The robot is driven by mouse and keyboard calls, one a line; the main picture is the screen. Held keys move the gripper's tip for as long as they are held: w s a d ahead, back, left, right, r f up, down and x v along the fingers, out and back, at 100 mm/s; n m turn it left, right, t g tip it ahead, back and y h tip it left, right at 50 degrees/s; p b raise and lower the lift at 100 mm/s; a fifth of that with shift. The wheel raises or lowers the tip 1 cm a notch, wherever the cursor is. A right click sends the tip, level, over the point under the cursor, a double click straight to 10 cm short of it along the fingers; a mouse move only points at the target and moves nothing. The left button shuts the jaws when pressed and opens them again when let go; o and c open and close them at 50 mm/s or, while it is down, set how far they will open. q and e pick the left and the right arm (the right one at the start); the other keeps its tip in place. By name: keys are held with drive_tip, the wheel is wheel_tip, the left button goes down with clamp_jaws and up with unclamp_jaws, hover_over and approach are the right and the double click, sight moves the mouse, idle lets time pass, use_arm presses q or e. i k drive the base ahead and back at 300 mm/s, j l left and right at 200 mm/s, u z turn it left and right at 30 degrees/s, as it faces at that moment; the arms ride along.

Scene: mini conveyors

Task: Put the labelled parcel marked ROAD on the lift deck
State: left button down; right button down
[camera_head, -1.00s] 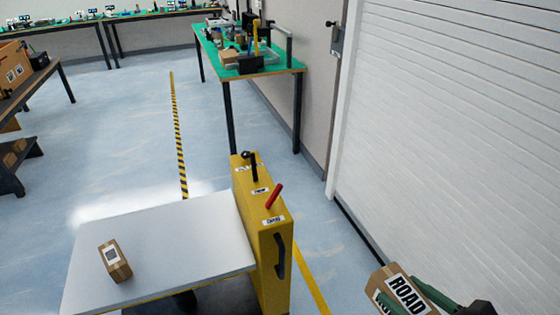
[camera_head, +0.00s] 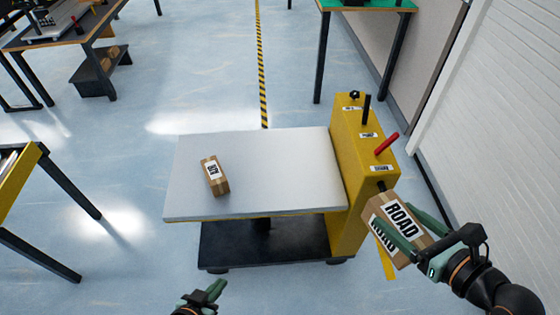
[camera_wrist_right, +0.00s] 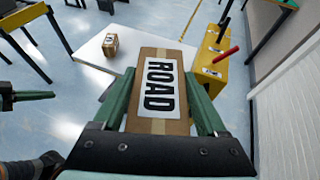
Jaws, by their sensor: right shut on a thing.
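My right gripper (camera_head: 412,226) is shut on the brown parcel marked ROAD (camera_head: 378,212), its white label facing up. The parcel is in the air at the right of the yellow lift housing (camera_head: 362,160), apart from the deck. In the right wrist view the ROAD parcel (camera_wrist_right: 160,82) sits between the two green fingers. The lift deck (camera_head: 275,175) is a flat pale plate. Another small brown parcel (camera_head: 215,176) with a white label stands on its left part. My left gripper (camera_head: 210,292) is low at the bottom, in front of the lift; its jaw gap is unclear.
The yellow housing carries a red lever (camera_head: 386,144) and a black lever (camera_head: 367,108) along the deck's right edge. The deck's middle and right are bare. A yellow-edged table (camera_head: 20,180) stands at left, a white shutter wall (camera_head: 510,130) at right.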

sight(282, 177)
drive_tip(key=j, duration=0.4)
drive_tip(key=i+j+u, duration=0.15)
drive_tip(key=j, duration=0.25)
drive_tip(key=i+j, duration=0.15)
drive_tip(key=j, duration=0.15)
drive_tip(key=i+j, duration=0.2)
drive_tip(key=j, duration=0.15)
drive_tip(key=i, duration=0.3)
